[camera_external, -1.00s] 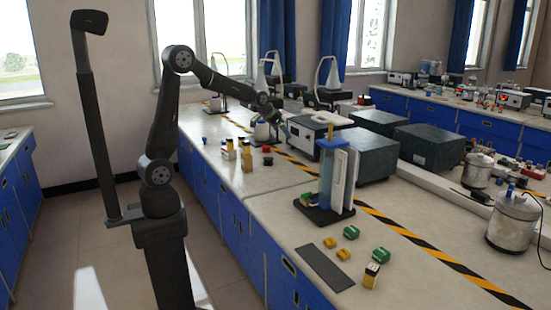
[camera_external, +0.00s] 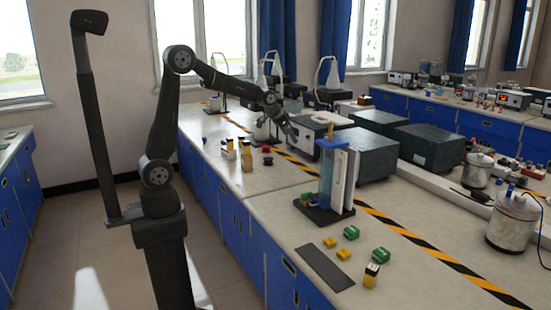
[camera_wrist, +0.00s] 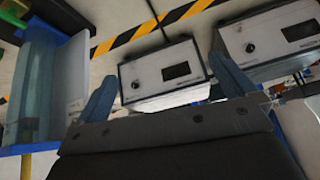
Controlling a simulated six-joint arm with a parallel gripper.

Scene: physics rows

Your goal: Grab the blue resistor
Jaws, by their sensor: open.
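My gripper (camera_external: 291,132) is open and raised above the far part of the bench, in front of the grey instrument boxes. In the wrist view its two blue-tinted fingers (camera_wrist: 168,84) are spread apart with nothing held between them. A small blue piece (camera_external: 204,139) lies at the bench's left edge, left of my gripper; it is too small to tell whether it is the blue resistor. No blue resistor can be made out in the wrist view.
A blue column apparatus (camera_external: 327,172) stands on a dark base in mid-bench and shows at the wrist view's left (camera_wrist: 35,85). Yellow bottles (camera_external: 247,158) stand left. Green blocks (camera_external: 381,255) and yellow blocks (camera_external: 343,254) lie at the front. White-fronted instruments (camera_wrist: 163,75) stand beyond the fingers.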

